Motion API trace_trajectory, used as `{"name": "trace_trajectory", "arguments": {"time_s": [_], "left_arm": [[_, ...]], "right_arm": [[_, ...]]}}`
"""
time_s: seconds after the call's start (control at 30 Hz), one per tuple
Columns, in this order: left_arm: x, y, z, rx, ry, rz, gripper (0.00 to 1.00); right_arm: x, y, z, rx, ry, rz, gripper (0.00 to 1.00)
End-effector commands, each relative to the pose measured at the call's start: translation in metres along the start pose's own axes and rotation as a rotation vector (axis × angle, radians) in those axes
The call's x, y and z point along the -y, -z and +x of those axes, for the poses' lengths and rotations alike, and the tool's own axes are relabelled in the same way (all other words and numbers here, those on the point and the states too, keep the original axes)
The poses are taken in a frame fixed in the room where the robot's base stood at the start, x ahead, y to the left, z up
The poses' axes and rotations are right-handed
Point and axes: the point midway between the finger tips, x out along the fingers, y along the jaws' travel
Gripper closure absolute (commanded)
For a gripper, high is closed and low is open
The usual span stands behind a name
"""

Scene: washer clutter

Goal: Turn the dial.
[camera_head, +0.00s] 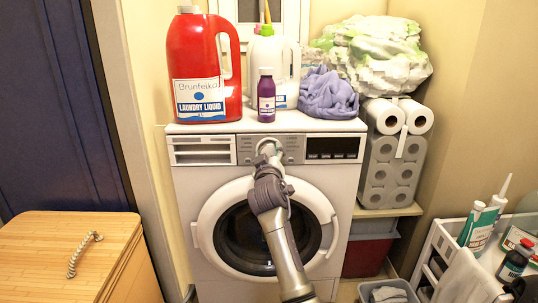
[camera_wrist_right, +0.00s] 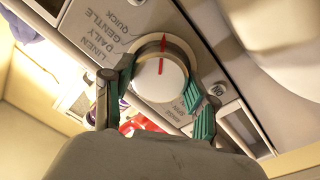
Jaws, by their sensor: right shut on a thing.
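The washing machine (camera_head: 185,190) stands against the back wall, with its dial (camera_head: 266,146) in the middle of the front panel. In the right wrist view the dial (camera_wrist_right: 158,82) is a round white knob with a red pointer aimed toward the top of the picture, near the word QUICK. My right gripper (camera_head: 268,158) reaches up past the round door to the dial. In the wrist view its green-padded fingers (camera_wrist_right: 162,98) are on either side of the dial and shut on it. The head view shows the dial mostly covered by the gripper. My left gripper is not in view.
A red laundry jug (camera_head: 205,60), a purple bottle (camera_head: 266,95), a white jug (camera_head: 290,60) and a purple cloth (camera_head: 328,95) stand on the washer. Paper rolls (camera_head: 390,170) are at its right. A wooden cabinet (camera_head: 60,245) and a white cart (camera_head: 440,245) flank the front.

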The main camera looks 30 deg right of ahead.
Motion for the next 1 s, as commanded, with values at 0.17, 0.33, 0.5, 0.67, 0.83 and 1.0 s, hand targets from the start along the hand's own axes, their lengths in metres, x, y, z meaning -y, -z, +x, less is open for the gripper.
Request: {"name": "trace_trajectory", "arguments": {"time_s": [0.17,0.33,0.5,0.67,0.83,1.0], "left_arm": [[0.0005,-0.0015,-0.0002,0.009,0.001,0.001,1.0],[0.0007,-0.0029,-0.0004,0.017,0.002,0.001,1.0],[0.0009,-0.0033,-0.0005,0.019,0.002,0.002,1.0],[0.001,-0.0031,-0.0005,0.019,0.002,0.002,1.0],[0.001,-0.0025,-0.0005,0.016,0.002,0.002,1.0],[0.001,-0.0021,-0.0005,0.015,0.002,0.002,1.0]], "right_arm": [[0.0022,-0.0034,-0.0001,0.012,0.003,0.063,0.77],[0.0024,-0.0034,-0.0002,0.013,0.003,0.092,0.77],[0.0024,-0.0035,-0.0002,0.014,0.003,0.098,0.77],[0.0025,-0.0035,-0.0002,0.014,0.003,0.097,0.77],[0.0024,-0.0033,-0.0002,0.013,0.003,0.097,0.31],[0.0014,-0.0018,-0.0001,0.01,0.001,0.097,0.17]]}}
